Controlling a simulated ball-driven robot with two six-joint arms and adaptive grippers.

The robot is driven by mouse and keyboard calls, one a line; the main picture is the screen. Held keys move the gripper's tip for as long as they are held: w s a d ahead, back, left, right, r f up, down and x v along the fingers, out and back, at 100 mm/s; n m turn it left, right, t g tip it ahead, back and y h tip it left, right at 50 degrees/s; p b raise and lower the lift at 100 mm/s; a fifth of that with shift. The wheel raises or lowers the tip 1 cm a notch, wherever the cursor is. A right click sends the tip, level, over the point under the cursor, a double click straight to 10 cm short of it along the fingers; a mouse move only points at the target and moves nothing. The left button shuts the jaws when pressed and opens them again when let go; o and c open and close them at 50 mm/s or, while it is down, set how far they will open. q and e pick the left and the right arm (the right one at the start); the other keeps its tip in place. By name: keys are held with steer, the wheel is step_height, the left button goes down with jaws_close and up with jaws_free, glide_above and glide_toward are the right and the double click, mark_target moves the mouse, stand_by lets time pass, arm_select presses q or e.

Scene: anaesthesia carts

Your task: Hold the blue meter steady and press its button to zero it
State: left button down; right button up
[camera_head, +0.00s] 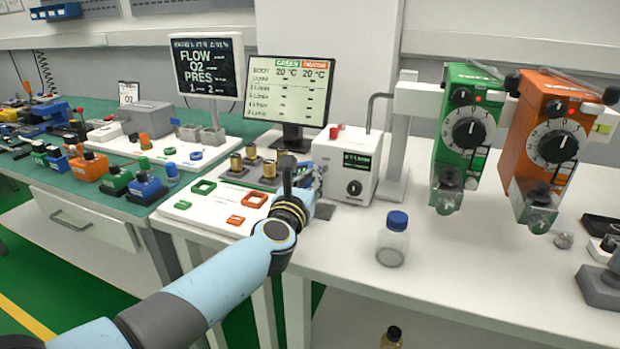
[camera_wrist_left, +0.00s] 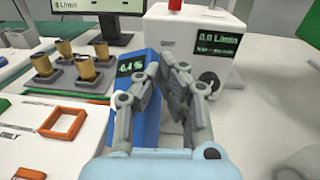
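The blue meter (camera_wrist_left: 131,66) stands on the bench, with a dark display reading about -0.4 % in green. In the left wrist view its face shows left of the fingers, and the near finger covers part of it. In the head view only a blue piece of it (camera_head: 308,178) shows behind my gripper. My left gripper (camera_wrist_left: 167,68) is over the meter's right side, fingers drawn in, with a narrow gap between the tips. I cannot tell whether the fingers touch the meter. The meter's button is not clearly visible. My right gripper is not in view.
A white flow box (camera_head: 346,163) with a knob stands close behind and right. Brass cylinders (camera_wrist_left: 77,66) stand on the left, near an orange square frame (camera_wrist_left: 63,122). A blue-capped bottle (camera_head: 393,240) stands to the right, below green and orange vaporizers (camera_head: 467,125). Bare bench lies around the bottle.

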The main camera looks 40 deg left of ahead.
arm_select(q)
steer(key=c, duration=2.1)
jaws_free()
steer(key=o, duration=1.8)
